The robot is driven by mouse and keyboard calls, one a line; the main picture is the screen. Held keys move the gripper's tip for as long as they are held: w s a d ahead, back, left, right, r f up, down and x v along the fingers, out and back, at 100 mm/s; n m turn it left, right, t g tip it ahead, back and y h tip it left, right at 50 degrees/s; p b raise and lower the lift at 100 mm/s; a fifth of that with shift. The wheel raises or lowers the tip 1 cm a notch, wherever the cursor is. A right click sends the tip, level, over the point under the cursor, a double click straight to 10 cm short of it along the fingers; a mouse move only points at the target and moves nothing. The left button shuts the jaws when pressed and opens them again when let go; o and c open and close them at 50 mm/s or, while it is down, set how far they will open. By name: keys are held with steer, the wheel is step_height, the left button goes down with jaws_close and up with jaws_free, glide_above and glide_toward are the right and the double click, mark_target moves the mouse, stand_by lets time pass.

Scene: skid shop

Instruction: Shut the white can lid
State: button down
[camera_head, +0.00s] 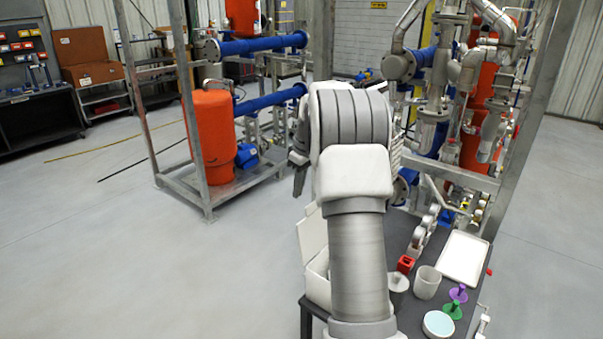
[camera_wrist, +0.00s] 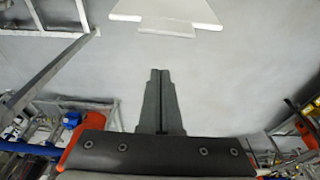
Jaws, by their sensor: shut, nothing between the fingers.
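A white can (camera_head: 318,285) stands at the left end of the dark table, partly hidden behind my arm. Its white lid (camera_head: 312,236) appears raised, standing up at the can's far side; my arm hides its right part. In the wrist view a white panel with a narrow lip, apparently the lid (camera_wrist: 166,12), shows at the top edge, cut off by the frame. My gripper (camera_head: 299,184) hangs above and beyond the lid in the head view. Its dark fingers (camera_wrist: 160,72) are together and empty, pointing toward the white panel but apart from it in the picture.
The dark table (camera_head: 405,320) holds a red block (camera_head: 405,264), a grey cup (camera_head: 427,283), a white tray (camera_head: 464,257), purple and green pieces and a round light-blue-topped dish (camera_head: 438,324). A metal skid frame with an orange tank (camera_head: 212,135) stands left. Open floor lies between.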

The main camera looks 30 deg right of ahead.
steer(key=s, duration=0.1)
steer(key=s+f, duration=0.1)
steer(key=s+d, duration=0.1)
steer(key=shift+s+f+p, duration=0.15)
steer(key=shift+s+p, duration=0.05)
steer(key=shift+p, duration=0.15)
steer(key=shift+s+d, duration=0.1)
